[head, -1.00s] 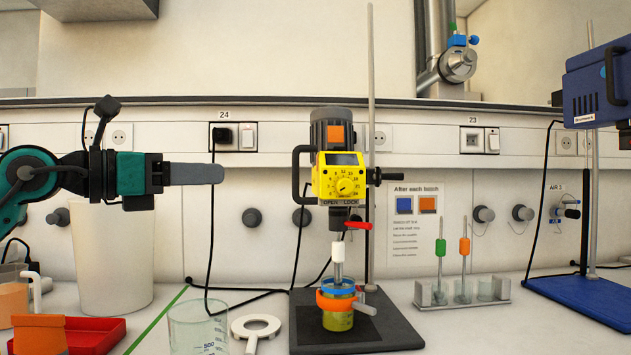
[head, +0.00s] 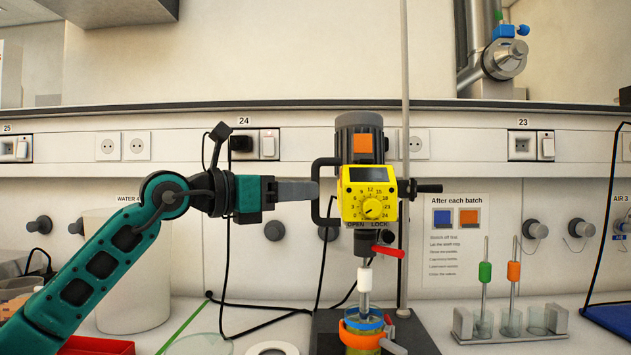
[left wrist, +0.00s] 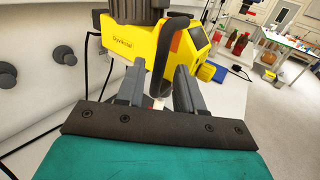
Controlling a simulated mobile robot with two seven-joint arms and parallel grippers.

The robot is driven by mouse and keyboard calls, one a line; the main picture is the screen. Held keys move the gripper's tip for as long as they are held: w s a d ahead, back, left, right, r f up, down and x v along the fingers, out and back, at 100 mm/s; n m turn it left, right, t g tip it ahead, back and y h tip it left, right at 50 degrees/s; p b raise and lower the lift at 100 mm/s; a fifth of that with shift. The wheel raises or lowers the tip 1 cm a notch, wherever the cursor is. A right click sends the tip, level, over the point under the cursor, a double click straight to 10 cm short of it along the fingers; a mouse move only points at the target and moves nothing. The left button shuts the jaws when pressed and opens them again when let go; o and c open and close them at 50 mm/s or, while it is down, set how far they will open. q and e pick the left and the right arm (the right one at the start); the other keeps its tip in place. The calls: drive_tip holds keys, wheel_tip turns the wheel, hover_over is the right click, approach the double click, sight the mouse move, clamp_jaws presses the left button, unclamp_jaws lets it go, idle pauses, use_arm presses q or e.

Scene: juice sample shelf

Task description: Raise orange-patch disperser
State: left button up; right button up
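The orange-patch disperser is a yellow-fronted motor head (head: 369,203) with an orange square on its grey top, mounted on a stand rod (head: 405,90). A black loop handle (head: 316,212) is on its left side, and a red lever (head: 388,252) is below. Its white-collared shaft (head: 364,285) reaches down to a vessel (head: 362,334) with a blue rim and an orange clamp. My left gripper (head: 314,191) is at the handle. In the left wrist view, its fingers (left wrist: 158,85) are apart on either side of the handle (left wrist: 172,50). My right gripper is not in view.
A rack (head: 462,325) holding green- and orange-marked tools stands on the right. A glass beaker (head: 198,345) and a white ring (head: 272,349) are at the front left. A red tray (head: 95,346) is at lower left. Black cables hang behind the disperser.

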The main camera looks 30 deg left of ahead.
sight(316, 219)
use_arm(q)
drive_tip(key=shift+x, duration=1.95)
drive_tip(key=shift+c, duration=0.4)
clamp_jaws()
